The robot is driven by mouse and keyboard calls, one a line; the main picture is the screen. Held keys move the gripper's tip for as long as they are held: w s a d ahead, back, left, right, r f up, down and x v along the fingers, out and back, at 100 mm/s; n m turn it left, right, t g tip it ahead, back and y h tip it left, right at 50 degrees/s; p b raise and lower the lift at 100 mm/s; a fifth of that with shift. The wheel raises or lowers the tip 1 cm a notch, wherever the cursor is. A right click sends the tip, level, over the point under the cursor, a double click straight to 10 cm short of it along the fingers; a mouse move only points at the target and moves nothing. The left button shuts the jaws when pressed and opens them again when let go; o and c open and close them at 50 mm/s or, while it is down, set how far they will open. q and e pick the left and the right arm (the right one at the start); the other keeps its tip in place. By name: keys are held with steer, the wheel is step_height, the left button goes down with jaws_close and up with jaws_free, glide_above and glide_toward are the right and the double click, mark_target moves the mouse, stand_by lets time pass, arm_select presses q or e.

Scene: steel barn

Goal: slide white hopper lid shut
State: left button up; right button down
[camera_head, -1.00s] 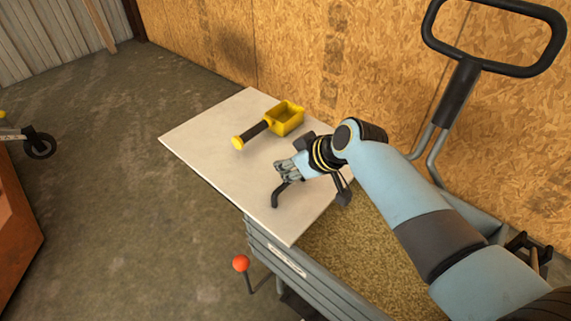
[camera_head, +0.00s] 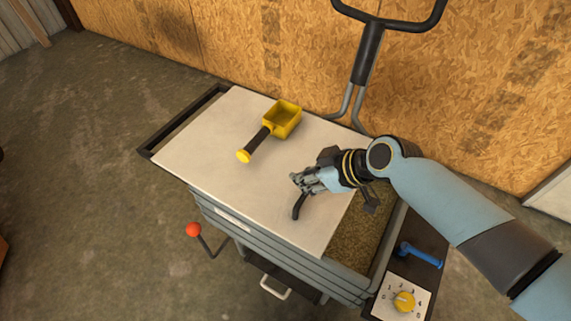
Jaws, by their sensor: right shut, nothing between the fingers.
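The white hopper lid (camera_head: 215,155) lies flat over most of the grey hopper (camera_head: 325,277). A strip of the grainy fill (camera_head: 362,240) shows at the right, between the lid's right edge and the hopper's end. A small dark handle (camera_head: 299,206) stands up from the lid near its right part. My right gripper (camera_head: 298,181) is shut and empty, just above and behind this handle in the picture. I cannot tell whether it touches the handle. My left gripper is not in view.
A yellow scoop (camera_head: 282,119) with a dark grip rests on the lid. A panel with a yellow dial (camera_head: 403,301) and a blue lever (camera_head: 418,256) sits at the right end. A red-knobbed lever (camera_head: 194,230) sticks out in front. A board wall (camera_head: 230,45) stands behind.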

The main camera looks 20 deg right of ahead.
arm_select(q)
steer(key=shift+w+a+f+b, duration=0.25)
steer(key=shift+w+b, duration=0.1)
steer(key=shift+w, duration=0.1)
arm_select(e)
steer(key=s+d, duration=0.7)
steer(key=s, duration=0.4)
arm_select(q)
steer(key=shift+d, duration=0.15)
arm_select(e)
steer(key=shift+f, duration=0.15)
steer(key=w, duration=0.1)
steer(key=w+a+r, duration=0.1)
steer(key=w, duration=0.1)
steer(key=shift+a+r+p, duration=0.3)
steer(key=shift+a+p, duration=0.05)
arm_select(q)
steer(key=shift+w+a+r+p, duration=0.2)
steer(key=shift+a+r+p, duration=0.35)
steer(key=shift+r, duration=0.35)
arm_select(e)
steer(key=v, duration=0.9)
steer(key=shift+r, duration=0.15)
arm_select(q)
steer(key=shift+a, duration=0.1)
